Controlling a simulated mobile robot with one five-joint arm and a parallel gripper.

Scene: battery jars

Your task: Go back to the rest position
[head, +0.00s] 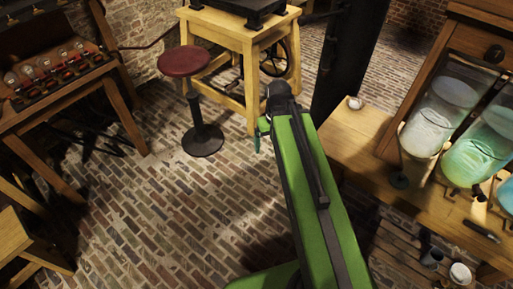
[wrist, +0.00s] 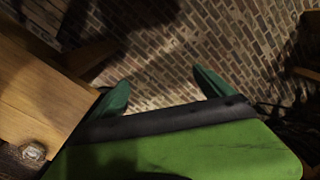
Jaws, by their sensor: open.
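My gripper (wrist: 160,95) shows in the wrist view as two dark green fingers set wide apart, with only brick floor seen between them. It is open and empty. In the head view my green arm reaches up the middle of the picture, and the gripper end (head: 258,137) is small and partly hidden behind the arm. It hangs over the brick floor, left of the workbench.
A wooden workbench (head: 347,143) on the right carries glass jars (head: 440,117). A red-topped stool (head: 185,62) and a wooden stand (head: 222,27) are beyond the arm. A bench with bulbs (head: 45,92) is at left.

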